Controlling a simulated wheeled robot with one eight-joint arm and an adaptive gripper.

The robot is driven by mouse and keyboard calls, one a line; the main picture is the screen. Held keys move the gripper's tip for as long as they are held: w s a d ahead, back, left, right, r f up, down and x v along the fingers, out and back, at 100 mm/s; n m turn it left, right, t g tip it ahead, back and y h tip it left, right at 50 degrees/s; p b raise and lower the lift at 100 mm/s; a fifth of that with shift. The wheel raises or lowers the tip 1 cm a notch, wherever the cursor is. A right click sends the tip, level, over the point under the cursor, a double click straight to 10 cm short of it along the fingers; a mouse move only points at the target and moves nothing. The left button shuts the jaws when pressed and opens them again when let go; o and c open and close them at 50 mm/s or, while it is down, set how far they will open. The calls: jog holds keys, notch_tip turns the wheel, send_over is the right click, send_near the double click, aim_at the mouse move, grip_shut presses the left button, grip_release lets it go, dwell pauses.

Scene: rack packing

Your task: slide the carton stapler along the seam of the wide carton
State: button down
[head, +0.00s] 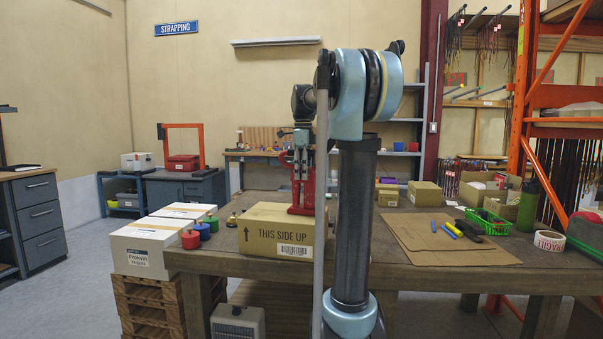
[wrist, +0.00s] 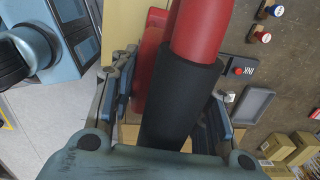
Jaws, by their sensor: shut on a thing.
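The wide carton (head: 262,230), marked "THIS SIDE UP", lies closed on the bench at its front left. The red carton stapler (head: 302,201) stands upright at the right part of the carton's top; whether its base touches the seam is hard to tell. My gripper (head: 302,157) is above the carton, shut on the stapler. In the wrist view my gripper (wrist: 170,105) has its fingers on either side of the stapler's black grip (wrist: 178,105). A tan strip of carton (wrist: 116,28) shows beside the red body. My arm hides the right end of the carton in the head view.
Red, blue and green pots (head: 191,239) stand left of the carton, near white boxes (head: 143,245) stacked on pallets.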

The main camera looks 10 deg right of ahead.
jog(key=c, duration=0.8)
grip_release()
